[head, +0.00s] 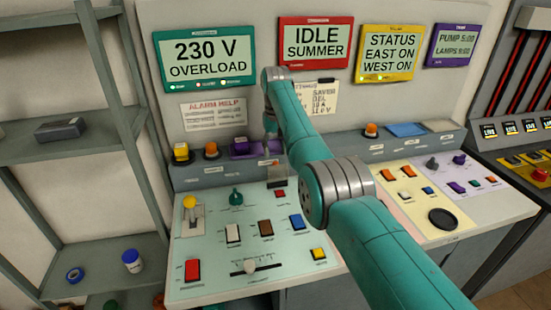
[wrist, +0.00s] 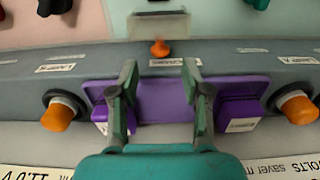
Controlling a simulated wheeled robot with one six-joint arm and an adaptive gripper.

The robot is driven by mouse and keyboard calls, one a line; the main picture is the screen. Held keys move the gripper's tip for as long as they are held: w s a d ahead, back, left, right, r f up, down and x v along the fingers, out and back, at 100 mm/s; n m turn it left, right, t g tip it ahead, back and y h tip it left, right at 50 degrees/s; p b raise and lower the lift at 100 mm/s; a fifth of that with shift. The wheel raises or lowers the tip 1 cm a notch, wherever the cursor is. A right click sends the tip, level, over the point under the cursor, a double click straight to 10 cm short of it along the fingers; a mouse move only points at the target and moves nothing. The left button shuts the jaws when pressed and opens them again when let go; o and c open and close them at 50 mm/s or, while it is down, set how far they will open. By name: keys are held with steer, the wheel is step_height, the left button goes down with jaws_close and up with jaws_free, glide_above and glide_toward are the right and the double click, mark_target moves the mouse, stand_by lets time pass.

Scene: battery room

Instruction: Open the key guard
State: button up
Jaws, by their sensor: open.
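A clear flap that looks like the key guard (head: 278,181) stands at the top edge of the pale green panel, right of the green knob. In the head view my wrist partly hides the gripper.
The purple plate (wrist: 160,98) lies under my fingers, with orange buttons (wrist: 57,115) (wrist: 298,107) on either side. Screens stand behind on the wall.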

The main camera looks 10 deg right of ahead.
mark_target(276, 162)
step_height(276, 162, up, 8)
steer(key=shift+f, duration=0.15)
stand_by(0.4)
